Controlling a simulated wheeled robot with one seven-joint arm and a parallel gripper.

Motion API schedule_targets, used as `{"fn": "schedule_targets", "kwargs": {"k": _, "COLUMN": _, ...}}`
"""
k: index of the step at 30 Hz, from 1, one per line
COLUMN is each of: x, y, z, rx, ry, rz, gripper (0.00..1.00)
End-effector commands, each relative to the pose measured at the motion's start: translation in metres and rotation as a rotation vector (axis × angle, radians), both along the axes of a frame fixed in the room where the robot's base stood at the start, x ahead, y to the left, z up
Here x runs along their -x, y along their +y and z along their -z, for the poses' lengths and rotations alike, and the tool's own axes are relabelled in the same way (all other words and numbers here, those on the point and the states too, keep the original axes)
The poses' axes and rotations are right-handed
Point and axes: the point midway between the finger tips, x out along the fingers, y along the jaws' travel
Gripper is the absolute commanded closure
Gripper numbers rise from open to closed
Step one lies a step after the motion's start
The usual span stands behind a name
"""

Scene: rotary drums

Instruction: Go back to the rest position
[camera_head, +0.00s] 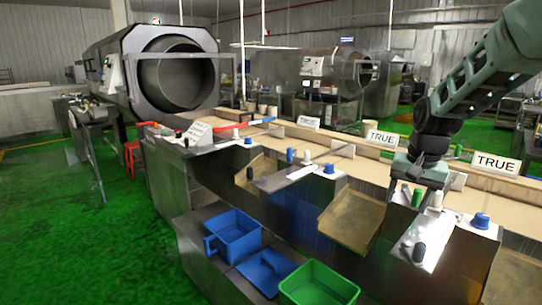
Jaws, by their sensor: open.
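My dark green-grey arm reaches in from the upper right. My gripper (412,190) points down above the near edge of the long work counter, at the right of the view. Its fingers are small and partly blend with green and white items just below, so whether it touches them cannot be told. Nothing is clearly held between the jaws. Close below it is a white panel (424,243) with a dark knob. A blue knob (480,220) is to its right.
A long tan belt (375,170) with several "TRUE" signs runs behind the counter. Blue bins (235,235) and a green bin (318,285) sit at the front. Metal chutes (350,222) slope from the counter. A large drum (180,75) stands at back left. Green floor at left is clear.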

Motion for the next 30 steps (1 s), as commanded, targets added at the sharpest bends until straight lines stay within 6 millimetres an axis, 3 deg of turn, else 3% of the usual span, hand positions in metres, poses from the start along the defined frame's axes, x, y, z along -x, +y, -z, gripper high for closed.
{"fn": "schedule_targets", "kwargs": {"k": 1, "x": 0.019, "y": 0.036, "z": 0.000, "rx": -0.021, "ry": 0.010, "rz": -0.095, "gripper": 0.40}}
{"fn": "schedule_targets", "kwargs": {"k": 6, "x": 0.096, "y": 0.133, "z": 0.002, "rx": -0.051, "ry": 0.044, "rz": -0.422, "gripper": 0.40}}
{"fn": "schedule_targets", "kwargs": {"k": 9, "x": 0.154, "y": 0.177, "z": 0.005, "rx": -0.047, "ry": 0.062, "rz": -0.630, "gripper": 0.40}}
{"fn": "schedule_targets", "kwargs": {"k": 12, "x": 0.214, "y": 0.204, "z": 0.010, "rx": -0.025, "ry": 0.078, "rz": -0.831, "gripper": 0.40}}
{"fn": "schedule_targets", "kwargs": {"k": 15, "x": 0.265, "y": 0.215, "z": 0.017, "rx": 0.008, "ry": 0.093, "rz": -1.004, "gripper": 0.40}}
{"fn": "schedule_targets", "kwargs": {"k": 19, "x": 0.307, "y": 0.216, "z": 0.024, "rx": 0.049, "ry": 0.104, "rz": -1.152, "gripper": 0.40}}
{"fn": "schedule_targets", "kwargs": {"k": 23, "x": 0.323, "y": 0.215, "z": 0.028, "rx": 0.067, "ry": 0.108, "rz": -1.211, "gripper": 0.40}}
{"fn": "schedule_targets", "kwargs": {"k": 30, "x": 0.323, "y": 0.215, "z": 0.028, "rx": 0.067, "ry": 0.110, "rz": -1.212, "gripper": 0.40}}
